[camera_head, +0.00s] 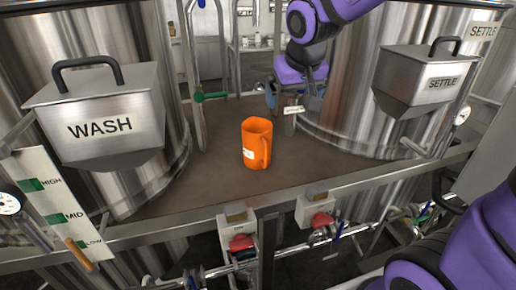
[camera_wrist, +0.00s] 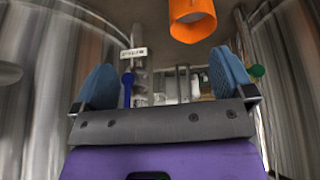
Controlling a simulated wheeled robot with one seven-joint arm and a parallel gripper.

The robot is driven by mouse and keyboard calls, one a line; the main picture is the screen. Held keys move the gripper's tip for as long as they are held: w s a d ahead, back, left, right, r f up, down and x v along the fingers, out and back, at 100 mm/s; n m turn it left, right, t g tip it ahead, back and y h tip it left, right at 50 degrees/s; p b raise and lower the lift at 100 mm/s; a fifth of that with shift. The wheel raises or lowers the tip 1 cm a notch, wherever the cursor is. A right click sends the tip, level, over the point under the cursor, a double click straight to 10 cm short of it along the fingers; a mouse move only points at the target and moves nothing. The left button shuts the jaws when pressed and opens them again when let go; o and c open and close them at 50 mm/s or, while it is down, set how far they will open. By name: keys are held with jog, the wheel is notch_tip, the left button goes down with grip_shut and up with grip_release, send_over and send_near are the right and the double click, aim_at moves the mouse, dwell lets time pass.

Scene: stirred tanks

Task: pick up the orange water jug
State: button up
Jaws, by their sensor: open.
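The orange water jug (camera_head: 256,143) stands upright on the brown deck between the two steel tanks in the head view. It has a white label low on its left and a handle on its right side. In the wrist view the jug (camera_wrist: 192,18) shows at the top edge, partly cut off, beyond the fingertips. My gripper (camera_wrist: 162,80) is open and empty, its two blue fingers spread apart. In the head view my gripper (camera_head: 291,92) is behind and to the right of the jug, apart from it and small in the picture.
A steel tank with a WASH box (camera_head: 108,118) stands at left, and one with a SETTLE box (camera_head: 420,80) at right. Rails rise behind the jug. A front ledge (camera_head: 190,229) carries boxes with red knobs (camera_head: 241,243). The deck around the jug is clear.

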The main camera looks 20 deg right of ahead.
send_over(259, 148)
jog(key=d, duration=0.1)
jog(key=shift+y, duration=0.3)
jog(key=f, duration=0.6)
jog(key=shift+s, duration=0.35)
jog(key=x, duration=1.1)
jog(key=shift+a, duration=0.2)
jog(key=shift+w+r, duration=0.1)
jog(key=c, duration=1.2)
jog(key=shift+c, duration=0.2)
jog(key=shift+r, duration=0.15)
